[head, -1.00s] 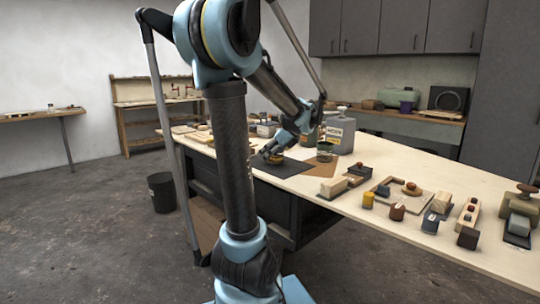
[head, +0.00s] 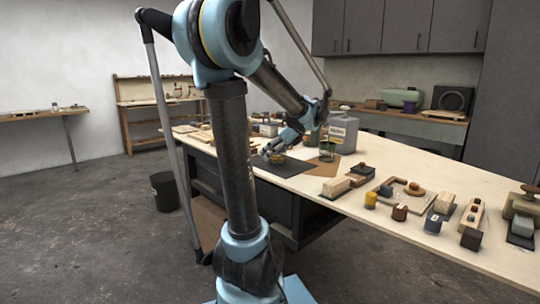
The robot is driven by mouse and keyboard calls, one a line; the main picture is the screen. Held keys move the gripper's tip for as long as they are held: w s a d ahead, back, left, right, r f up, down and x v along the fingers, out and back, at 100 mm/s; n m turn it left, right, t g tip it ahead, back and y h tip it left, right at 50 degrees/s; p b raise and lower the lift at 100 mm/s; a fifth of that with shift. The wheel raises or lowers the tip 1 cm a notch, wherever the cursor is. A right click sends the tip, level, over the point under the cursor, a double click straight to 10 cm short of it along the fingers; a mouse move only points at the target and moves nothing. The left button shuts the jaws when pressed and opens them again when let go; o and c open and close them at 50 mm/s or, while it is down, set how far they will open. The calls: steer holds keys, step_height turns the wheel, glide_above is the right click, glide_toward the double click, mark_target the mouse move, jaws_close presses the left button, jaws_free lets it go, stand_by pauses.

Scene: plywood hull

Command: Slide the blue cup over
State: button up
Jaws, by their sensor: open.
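My gripper (head: 272,153) is open and low over the far left part of the table, above a dark mat. A small yellowish item (head: 277,158) shows just below its fingers; I cannot tell whether they touch it. No blue cup is clear. A small dark blue piece (head: 433,222) with a pale mark stands near the front edge, well to the right of my gripper. A purple-blue container (head: 410,107) stands on the back counter.
A brown mat (head: 322,164) lies beside the dark mat (head: 292,168). A black bin (head: 163,192) stands on the floor.

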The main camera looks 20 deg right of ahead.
steer(key=v, duration=1)
steer(key=shift+s+r, duration=0.2)
steer(key=shift+r, duration=0.05)
steer(key=shift+d, duration=0.15)
steer(key=shift+s, duration=0.1)
